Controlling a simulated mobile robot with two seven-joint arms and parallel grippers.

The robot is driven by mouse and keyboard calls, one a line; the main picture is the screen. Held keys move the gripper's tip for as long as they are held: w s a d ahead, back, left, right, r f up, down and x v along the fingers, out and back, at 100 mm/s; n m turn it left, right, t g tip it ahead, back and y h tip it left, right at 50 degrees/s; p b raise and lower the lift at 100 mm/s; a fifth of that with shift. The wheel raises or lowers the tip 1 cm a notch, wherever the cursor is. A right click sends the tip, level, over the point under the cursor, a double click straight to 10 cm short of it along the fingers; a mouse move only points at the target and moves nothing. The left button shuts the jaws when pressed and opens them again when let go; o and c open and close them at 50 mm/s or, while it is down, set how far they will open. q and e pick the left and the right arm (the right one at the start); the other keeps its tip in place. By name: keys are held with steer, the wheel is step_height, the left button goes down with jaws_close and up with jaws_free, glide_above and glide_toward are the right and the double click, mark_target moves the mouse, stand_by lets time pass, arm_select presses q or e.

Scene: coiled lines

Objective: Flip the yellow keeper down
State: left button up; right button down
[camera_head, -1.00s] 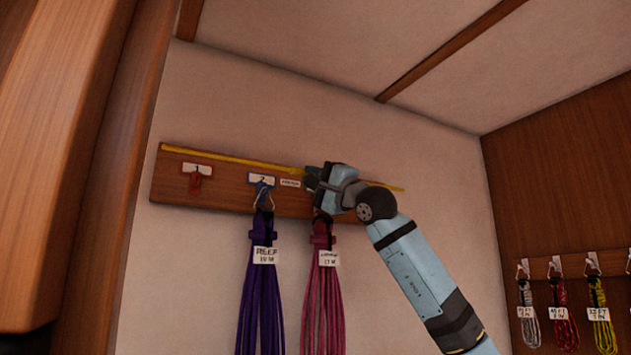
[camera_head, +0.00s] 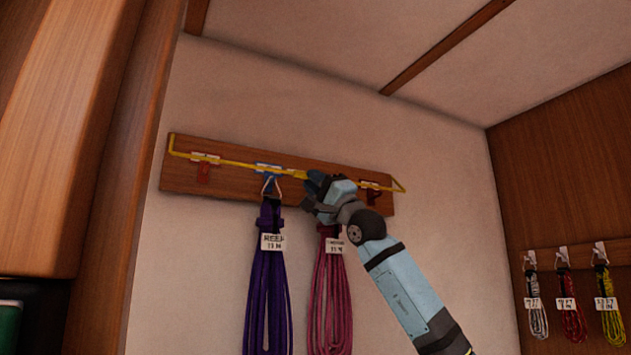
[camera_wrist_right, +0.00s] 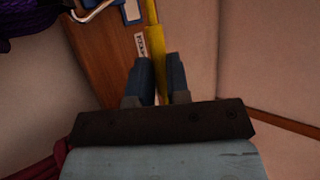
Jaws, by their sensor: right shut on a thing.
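The yellow keeper (camera_head: 235,163) is a long thin bar with bent ends on the wooden hook board (camera_head: 182,180). It now runs in front of the board, across the level of the hook labels. My right gripper (camera_head: 316,181) is shut on the keeper right of its middle. In the right wrist view the yellow bar (camera_wrist_right: 155,45) runs down between the two fingers (camera_wrist_right: 161,78). My gripper hides part of the board and the hook above the pink coil. My left gripper is not in view.
A purple coil (camera_head: 266,290) hangs from the blue hook (camera_head: 268,182), and a pink coil (camera_head: 329,295) hangs below my gripper. A red hook (camera_head: 203,174) at the left is bare. Small coils (camera_head: 571,310) hang at right. A wooden cabinet edge (camera_head: 130,170) stands at left.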

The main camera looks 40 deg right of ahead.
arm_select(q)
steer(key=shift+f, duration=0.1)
arm_select(e)
steer(key=shift+w, duration=0.1)
steer(key=c, duration=1.3)
jaws_free()
steer(key=shift+o, duration=1)
steer(key=shift+w+d+f, duration=0.15)
steer(key=shift+w, duration=0.05)
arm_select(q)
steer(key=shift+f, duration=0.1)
arm_select(e)
steer(key=shift+s, duration=0.15)
arm_select(q)
steer(key=b, duration=0.2)
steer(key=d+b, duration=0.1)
steer(key=b, duration=0.1)
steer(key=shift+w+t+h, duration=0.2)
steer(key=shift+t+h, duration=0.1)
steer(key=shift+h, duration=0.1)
arm_select(e)
steer(key=v, duration=1.3)
steer(key=shift+s+f, duration=0.25)
steer(key=shift+f, duration=0.05)
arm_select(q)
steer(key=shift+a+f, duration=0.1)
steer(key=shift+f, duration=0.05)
